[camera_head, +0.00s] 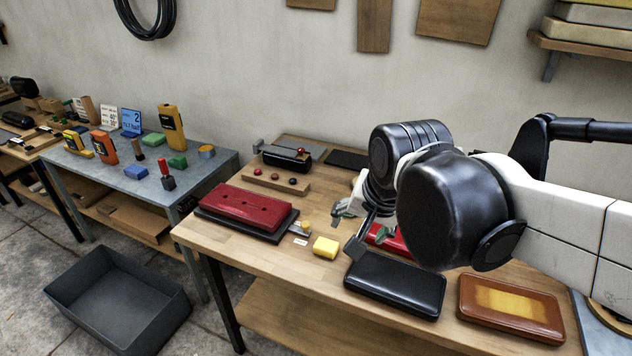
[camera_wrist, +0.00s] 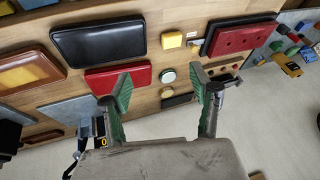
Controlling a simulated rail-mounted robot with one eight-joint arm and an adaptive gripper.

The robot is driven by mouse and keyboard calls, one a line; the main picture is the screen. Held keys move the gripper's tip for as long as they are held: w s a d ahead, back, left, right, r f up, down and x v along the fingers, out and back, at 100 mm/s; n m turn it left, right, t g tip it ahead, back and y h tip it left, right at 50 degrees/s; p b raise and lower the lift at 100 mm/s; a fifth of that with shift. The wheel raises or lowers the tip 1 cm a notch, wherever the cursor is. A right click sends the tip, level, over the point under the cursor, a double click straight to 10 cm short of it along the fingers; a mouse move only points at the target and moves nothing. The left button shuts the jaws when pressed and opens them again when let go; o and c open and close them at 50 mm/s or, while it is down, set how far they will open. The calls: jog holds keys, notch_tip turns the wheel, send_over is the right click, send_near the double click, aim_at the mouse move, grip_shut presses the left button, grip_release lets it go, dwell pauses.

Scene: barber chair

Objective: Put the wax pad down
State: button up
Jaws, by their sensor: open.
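My gripper (camera_head: 350,228) is open over the wooden bench, and its green-padded fingers also show spread in the wrist view (camera_wrist: 160,84). Nothing is held between them. A yellow block (camera_head: 325,247), which looks like the wax pad, lies flat on the bench just in front of the gripper; it also shows in the wrist view (camera_wrist: 171,40), beyond the fingertips and apart from them. A round pale-topped piece (camera_wrist: 168,75) lies between the fingers in the wrist view, below them on the bench. I cannot tell for sure which of these is the wax pad.
A red pad (camera_head: 247,207) lies left of the yellow block. A black pad (camera_head: 395,286) and a brown pad with a yellow patch (camera_head: 511,308) lie along the front edge. Another red pad (camera_wrist: 118,77) is partly behind my arm. A grey bin (camera_head: 117,300) stands on the floor.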

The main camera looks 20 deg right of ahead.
jog(key=s+n, duration=0.2)
jog(key=s+n+t, duration=0.1)
jog(key=s+n, duration=0.2)
jog(key=n, duration=0.1)
jog(key=shift+s+f+n+t, duration=0.3)
jog(key=shift+s+f+t, duration=0.05)
jog(key=shift+s+t, duration=0.05)
jog(key=shift+f, duration=0.1)
jog(key=shift+f+b, duration=0.4)
jog(key=shift+b, duration=0.1)
jog(key=shift+o, duration=0.5)
